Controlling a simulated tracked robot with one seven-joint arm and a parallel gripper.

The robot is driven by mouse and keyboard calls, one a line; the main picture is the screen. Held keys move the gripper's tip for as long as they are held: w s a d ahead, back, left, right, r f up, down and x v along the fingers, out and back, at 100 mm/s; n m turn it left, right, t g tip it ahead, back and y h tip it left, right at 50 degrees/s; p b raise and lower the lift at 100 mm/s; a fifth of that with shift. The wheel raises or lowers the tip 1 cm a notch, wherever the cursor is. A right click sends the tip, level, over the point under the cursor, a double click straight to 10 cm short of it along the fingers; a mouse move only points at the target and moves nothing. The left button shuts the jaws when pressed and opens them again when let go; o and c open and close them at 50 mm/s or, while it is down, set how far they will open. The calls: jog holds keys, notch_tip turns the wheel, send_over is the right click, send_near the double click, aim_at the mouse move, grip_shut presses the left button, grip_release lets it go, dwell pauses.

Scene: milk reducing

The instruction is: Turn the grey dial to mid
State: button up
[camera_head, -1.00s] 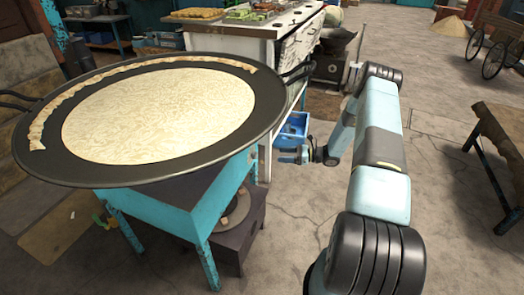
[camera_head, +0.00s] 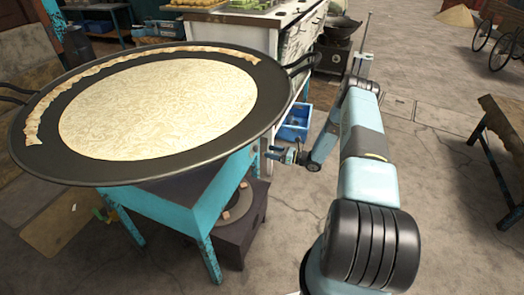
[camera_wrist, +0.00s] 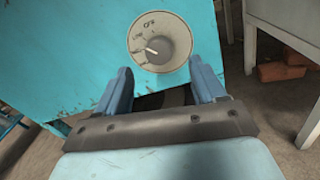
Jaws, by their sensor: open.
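The grey dial (camera_wrist: 158,46) is a dark grey knob on a round pale plate, on the turquoise panel (camera_wrist: 85,50) of the stand in the wrist view. Its white mark points left, close to the word Low; OFF is printed above. The word for mid is not readable. My gripper (camera_wrist: 160,66) is open and empty, its two blue fingers below and on either side of the dial, apart from it. In the head view my gripper (camera_head: 278,153) is just right of the turquoise stand (camera_head: 205,205); the dial does not show there.
A large black pan (camera_head: 272,95) of milk sits on the stand, its rim and handle overhanging near my arm. A blue crate (camera_head: 296,122) and a white counter (camera_head: 235,36) stand behind. A brown bench (camera_head: 505,125) is at right. The floor between is clear.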

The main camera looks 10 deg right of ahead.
aim_at(258, 150)
jog(key=shift+x, duration=2.75)
jog(key=c, duration=1)
jog(key=shift+d, duration=0.2)
jog(key=shift+c, duration=0.3)
jog(key=shift+a, duration=0.1)
jog(key=shift+n, duration=0.3)
jog(key=shift+s+a+n, duration=0.1)
jog(key=shift+n, duration=1.65)
jog(key=shift+s+a+n, duration=0.1)
jog(key=shift+n, duration=1.65)
jog(key=shift+a+h, duration=0.1)
jog(key=shift+h, duration=0.2)
